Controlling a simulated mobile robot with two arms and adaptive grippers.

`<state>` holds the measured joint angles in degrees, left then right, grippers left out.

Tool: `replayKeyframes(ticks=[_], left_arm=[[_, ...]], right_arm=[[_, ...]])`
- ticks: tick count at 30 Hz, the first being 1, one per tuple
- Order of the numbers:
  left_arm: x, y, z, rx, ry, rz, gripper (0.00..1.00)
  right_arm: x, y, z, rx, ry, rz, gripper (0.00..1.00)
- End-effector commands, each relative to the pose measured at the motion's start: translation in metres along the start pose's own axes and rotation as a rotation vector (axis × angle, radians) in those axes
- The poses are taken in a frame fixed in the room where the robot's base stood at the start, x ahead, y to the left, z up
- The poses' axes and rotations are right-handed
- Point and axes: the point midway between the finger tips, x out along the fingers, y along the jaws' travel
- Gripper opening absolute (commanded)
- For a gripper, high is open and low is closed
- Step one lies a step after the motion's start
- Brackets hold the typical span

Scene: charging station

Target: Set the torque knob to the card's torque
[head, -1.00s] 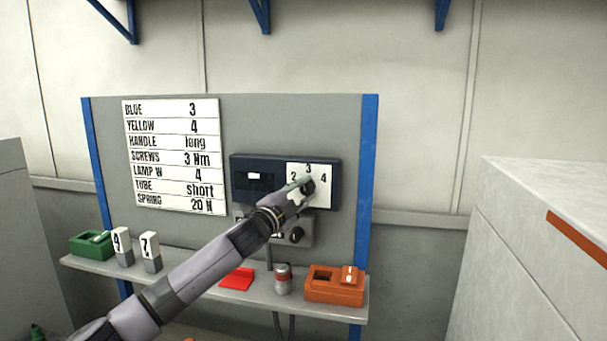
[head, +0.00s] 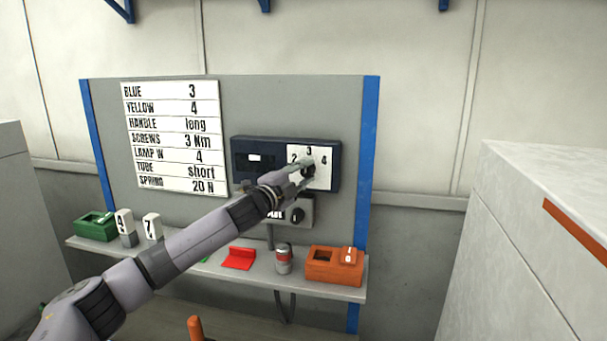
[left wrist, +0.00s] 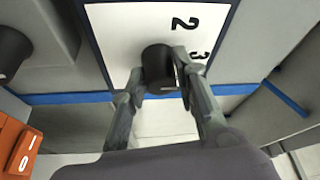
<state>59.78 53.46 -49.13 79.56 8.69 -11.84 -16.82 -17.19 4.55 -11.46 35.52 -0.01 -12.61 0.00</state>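The card (head: 172,137) hangs on the grey panel and its screws line reads 3 Nm. The black torque knob (head: 309,171) sits on a white dial plate (head: 322,178) marked 2, 3 and 4. My left gripper (head: 303,174) is at the knob. In the left wrist view the knob (left wrist: 158,68) is between its two fingers (left wrist: 160,78), which appear closed against its sides. A small pale mark shows on the knob's right side, toward the 3; its exact setting is hard to tell. My right gripper is out of view.
A smaller box with another black knob (head: 297,215) is below the dial. The shelf holds a green bin (head: 95,226), number blocks (head: 152,227), a red piece (head: 238,258), a can (head: 283,259) and an orange bin (head: 333,268). A pale cabinet (head: 530,230) stands at right.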

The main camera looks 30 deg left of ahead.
Motion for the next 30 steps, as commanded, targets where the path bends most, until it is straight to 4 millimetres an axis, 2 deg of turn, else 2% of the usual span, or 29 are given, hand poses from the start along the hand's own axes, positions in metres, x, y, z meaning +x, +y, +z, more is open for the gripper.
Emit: replayKeyframes(ticks=[8,19,23,30], left_arm=[[0.000,0.000,0.000,-0.001,0.000,0.000,0.47],[-0.003,0.001,0.000,-0.001,0.000,0.000,0.47],[-0.015,0.002,0.001,-0.002,-0.001,0.002,0.47],[-0.055,0.002,0.001,0.001,0.000,0.004,0.47]], right_arm=[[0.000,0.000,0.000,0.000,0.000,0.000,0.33],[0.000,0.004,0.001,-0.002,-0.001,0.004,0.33],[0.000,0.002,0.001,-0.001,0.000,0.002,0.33],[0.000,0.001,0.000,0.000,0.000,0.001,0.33]])
